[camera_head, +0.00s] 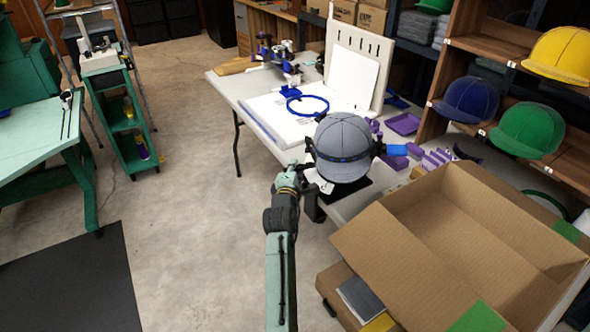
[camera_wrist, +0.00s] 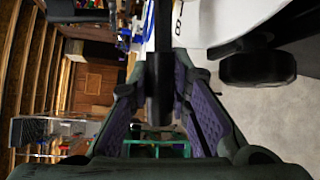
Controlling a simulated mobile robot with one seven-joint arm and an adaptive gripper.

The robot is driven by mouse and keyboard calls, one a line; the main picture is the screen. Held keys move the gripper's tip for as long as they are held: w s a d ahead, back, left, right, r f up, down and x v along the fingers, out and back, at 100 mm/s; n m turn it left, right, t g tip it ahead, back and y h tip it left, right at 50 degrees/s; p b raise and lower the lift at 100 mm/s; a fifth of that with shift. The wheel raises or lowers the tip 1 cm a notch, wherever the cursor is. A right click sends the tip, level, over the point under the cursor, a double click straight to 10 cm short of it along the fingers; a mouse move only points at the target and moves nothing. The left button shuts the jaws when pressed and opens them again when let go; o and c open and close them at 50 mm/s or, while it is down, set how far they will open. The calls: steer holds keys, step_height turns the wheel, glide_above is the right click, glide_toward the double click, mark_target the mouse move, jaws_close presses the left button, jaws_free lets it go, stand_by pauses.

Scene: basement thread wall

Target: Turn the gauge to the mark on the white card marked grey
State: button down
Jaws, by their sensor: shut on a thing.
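My gripper (camera_head: 291,172) is at the near left edge of the white table, beside the cap machine with a grey cap (camera_head: 343,148) on it. In the wrist view, the purple finger pads of my gripper (camera_wrist: 158,85) stand on either side of a dark upright bar (camera_wrist: 160,70), and the jaws are shut on it. I take this bar to be the gauge's handle; the gauge's scale is not clear. A white card (camera_head: 320,180) shows partly beside the gripper in the head view. Its markings are too small to read there. A white surface with a dark character (camera_wrist: 178,14) shows in the wrist view.
An open cardboard box (camera_head: 470,240) stands to the right of my arm. A blue hoop (camera_head: 308,105) and purple parts (camera_head: 403,124) lie on the table (camera_head: 235,88). Shelves with caps (camera_head: 465,99) stand at right.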

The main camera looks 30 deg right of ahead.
steer(key=shift+w+a, duration=0.1)
steer(key=c, duration=1.5)
jaws_free()
steer(key=shift+o, duration=0.2)
